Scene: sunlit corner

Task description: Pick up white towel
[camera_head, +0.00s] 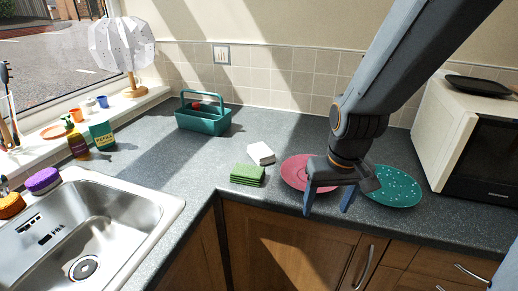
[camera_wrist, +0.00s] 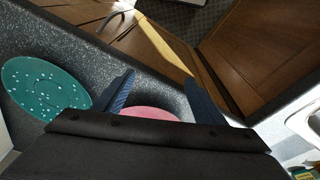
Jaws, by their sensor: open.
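A small white folded towel (camera_head: 261,153) lies on the grey countertop, just behind and right of a folded green cloth (camera_head: 248,175). My gripper (camera_head: 328,204) is to the right of the towel and apart from it, over the front part of the pink plate and the counter edge. Its two blue fingers point down and are spread, with nothing between them. In the wrist view the open fingers of my gripper (camera_wrist: 160,90) show at either side of the pink plate. The towel does not show in the wrist view.
A pink plate (camera_head: 293,172) and a green speckled plate (camera_head: 394,187) lie on the counter. A microwave (camera_head: 445,140) stands at the right. A teal caddy (camera_head: 204,121) stands behind the towel. A steel sink (camera_head: 128,211) is at the left. Counter left of the cloth is clear.

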